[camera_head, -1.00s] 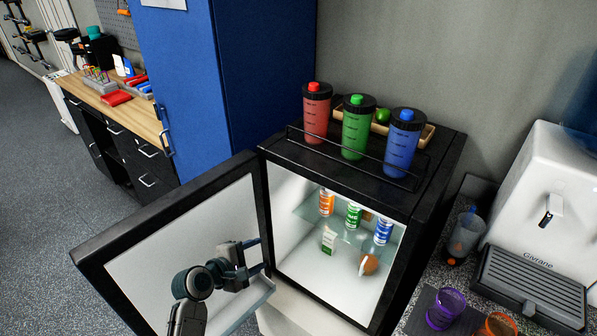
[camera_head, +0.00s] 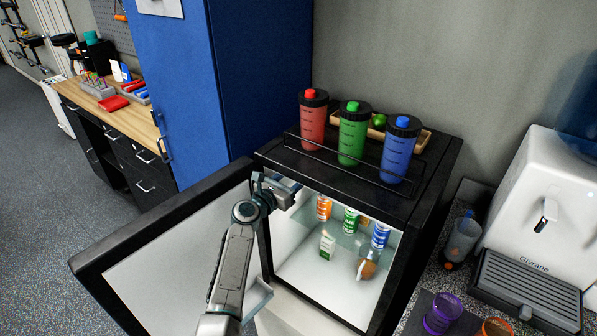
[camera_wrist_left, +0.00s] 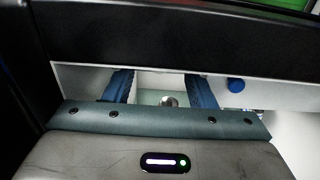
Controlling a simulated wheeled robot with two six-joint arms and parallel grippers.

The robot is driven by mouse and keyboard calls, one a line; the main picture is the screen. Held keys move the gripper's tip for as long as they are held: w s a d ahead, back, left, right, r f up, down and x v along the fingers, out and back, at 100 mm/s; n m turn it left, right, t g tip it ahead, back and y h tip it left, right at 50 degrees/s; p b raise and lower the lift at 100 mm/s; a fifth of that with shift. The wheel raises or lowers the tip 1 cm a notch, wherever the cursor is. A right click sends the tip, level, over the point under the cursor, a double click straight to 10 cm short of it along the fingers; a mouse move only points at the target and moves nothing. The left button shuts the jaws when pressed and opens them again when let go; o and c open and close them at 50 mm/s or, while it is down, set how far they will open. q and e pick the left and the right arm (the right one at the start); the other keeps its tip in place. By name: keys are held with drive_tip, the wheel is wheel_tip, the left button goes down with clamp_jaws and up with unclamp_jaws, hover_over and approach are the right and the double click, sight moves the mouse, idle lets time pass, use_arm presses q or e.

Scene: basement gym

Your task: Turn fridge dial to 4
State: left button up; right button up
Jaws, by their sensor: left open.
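The small black fridge (camera_head: 437,178) stands with its door (camera_head: 150,275) swung open to the left. My left gripper (camera_head: 282,189) is at the upper left of the lit opening, close under the top front edge. In the left wrist view its two blue fingers (camera_wrist_left: 160,90) are apart, with no object gripped. A small round blue piece (camera_wrist_left: 235,85) sits on the white strip below the black edge, right of the fingers; I cannot tell whether it is the dial. No dial numbers are readable. My right gripper is not in view.
Inside are an orange can (camera_head: 323,208), a green can (camera_head: 351,220), a blue can (camera_head: 380,236), a small carton (camera_head: 327,246) and a brown round item (camera_head: 367,270). Red (camera_head: 313,122), green (camera_head: 353,135) and blue (camera_head: 399,150) bottles stand on top. A white dispenser (camera_head: 540,200) is at the right.

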use_arm(q)
drive_tip(key=shift+x, duration=1.6)
drive_tip(key=shift+c, duration=0.4)
drive_tip(key=c, duration=0.9)
drive_tip(key=o, duration=1)
drive_tip(key=b+v, duration=0.1)
drive_tip(key=v, duration=1)
